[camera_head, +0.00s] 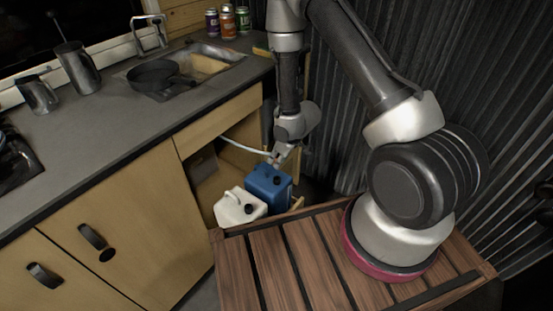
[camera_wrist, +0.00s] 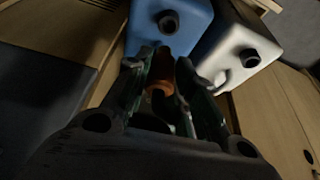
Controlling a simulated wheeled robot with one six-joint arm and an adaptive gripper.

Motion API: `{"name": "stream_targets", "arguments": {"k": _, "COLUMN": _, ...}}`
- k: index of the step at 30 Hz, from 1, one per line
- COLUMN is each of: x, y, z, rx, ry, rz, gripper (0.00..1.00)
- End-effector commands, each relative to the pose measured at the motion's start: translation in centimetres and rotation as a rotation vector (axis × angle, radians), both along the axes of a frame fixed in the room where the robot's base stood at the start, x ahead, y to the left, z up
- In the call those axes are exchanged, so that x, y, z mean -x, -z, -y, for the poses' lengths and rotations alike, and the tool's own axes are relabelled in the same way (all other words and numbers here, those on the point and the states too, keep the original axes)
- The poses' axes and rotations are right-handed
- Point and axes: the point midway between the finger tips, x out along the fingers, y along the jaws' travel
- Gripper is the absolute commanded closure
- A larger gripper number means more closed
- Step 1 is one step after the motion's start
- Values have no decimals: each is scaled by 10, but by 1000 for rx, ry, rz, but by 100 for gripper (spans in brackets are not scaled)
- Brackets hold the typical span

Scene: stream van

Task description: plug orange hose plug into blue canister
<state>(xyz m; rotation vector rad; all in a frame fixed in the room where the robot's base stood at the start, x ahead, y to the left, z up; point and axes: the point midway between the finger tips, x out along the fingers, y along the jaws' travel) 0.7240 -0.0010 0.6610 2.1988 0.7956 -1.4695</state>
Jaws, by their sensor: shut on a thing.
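The blue canister (camera_head: 263,192) stands in the open space below the counter. It also shows at the top of the wrist view (camera_wrist: 196,12), with a round black opening (camera_wrist: 168,22) on its top. My gripper (camera_head: 277,160) is just above the canister's far edge in the head view. In the wrist view my gripper (camera_wrist: 156,66) is shut on the orange hose plug (camera_wrist: 160,88), between its fingers. The plug is apart from the black opening, which lies ahead of the fingertips. In the head view the fingers hide the plug. A pale hose (camera_head: 245,148) runs left from near my gripper.
A white canister (camera_head: 232,213) with a dark cap stands left of and close to the blue one; it shows at right in the wrist view (camera_wrist: 222,58). Cabinet fronts (camera_head: 130,235) and the counter (camera_head: 120,120) bound the left. A corrugated wall (camera_head: 345,130) stands behind my arm.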

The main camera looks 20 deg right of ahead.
Motion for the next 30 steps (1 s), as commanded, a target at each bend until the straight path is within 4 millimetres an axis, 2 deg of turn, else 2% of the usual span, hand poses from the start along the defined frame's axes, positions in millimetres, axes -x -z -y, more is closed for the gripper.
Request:
{"name": "stream_targets", "arguments": {"k": 7, "x": 0, "y": 7, "z": 0, "rx": 0, "ry": 0, "rz": -1, "gripper": 100}}
{"name": "stream_targets", "arguments": {"k": 21, "x": 0, "y": 44, "z": 0, "rx": 0, "ry": -1, "rz": -1, "gripper": 100}}
{"name": "stream_targets", "arguments": {"k": 30, "x": 0, "y": 48, "z": 0, "rx": 0, "ry": -1, "rz": 0, "gripper": 100}}
